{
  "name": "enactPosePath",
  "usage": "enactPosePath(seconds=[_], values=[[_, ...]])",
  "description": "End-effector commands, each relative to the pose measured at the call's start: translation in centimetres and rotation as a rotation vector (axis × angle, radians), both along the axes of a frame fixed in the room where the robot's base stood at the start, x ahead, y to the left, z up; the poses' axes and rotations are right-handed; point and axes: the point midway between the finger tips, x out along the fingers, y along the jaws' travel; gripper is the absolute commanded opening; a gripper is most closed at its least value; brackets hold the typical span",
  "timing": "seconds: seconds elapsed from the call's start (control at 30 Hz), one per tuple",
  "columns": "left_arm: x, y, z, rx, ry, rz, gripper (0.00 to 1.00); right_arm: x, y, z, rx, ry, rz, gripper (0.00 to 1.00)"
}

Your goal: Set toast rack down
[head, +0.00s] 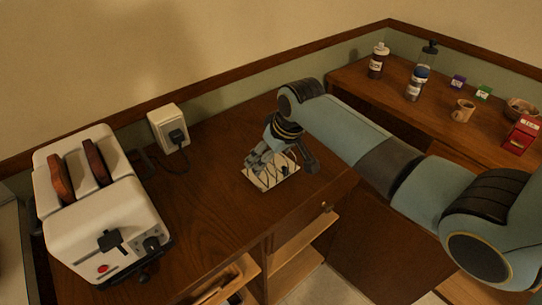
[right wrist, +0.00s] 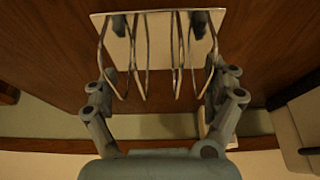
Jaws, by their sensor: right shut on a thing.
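The toast rack (head: 262,181) has a pale flat base and thin metal wire loops. It is at the wooden counter near its front edge in the head view. In the right wrist view the toast rack (right wrist: 160,22) spans the space between my fingers, its wires toward the camera. My right gripper (head: 282,160) is shut on the rack's outer wires, one finger on each side, as the right wrist view also shows (right wrist: 160,85). The base looks very close to the counter top; I cannot tell whether it touches. My left gripper is not in view.
A white toaster (head: 105,225) with two brown slices stands at the left of the counter (head: 215,215). A wall socket (head: 168,128) with a plug is behind. Bottles (head: 378,60), a mug (head: 463,111) and a red box (head: 521,135) stand on the right counter.

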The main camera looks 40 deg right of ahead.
Motion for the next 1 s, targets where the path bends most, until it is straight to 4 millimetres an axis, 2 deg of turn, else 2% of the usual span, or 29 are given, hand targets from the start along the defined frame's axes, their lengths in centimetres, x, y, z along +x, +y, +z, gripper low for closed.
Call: enactPosePath(seconds=[0.1, 0.43, 0.47, 0.53, 0.83, 1.0], values=[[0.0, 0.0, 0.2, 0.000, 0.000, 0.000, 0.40, 0.1, 0.0, -0.8, -0.001, -0.004, 0.000, 0.42], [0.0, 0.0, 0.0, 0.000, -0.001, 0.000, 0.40, 0.1, 0.0, -1.1, -0.001, -0.004, 0.000, 0.42], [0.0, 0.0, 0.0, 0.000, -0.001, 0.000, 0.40, 0.0, 0.0, -1.2, 0.001, -0.002, -0.001, 0.90], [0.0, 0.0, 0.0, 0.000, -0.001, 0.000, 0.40, 0.0, 0.0, -1.1, 0.000, -0.002, -0.001, 0.99], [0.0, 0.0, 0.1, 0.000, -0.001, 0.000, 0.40, 0.1, 0.0, -0.9, -0.001, -0.003, 0.000, 1.00], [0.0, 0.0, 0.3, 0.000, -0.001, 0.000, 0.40, -0.6, -0.1, 0.8, -0.001, -0.005, 0.001, 1.00]])
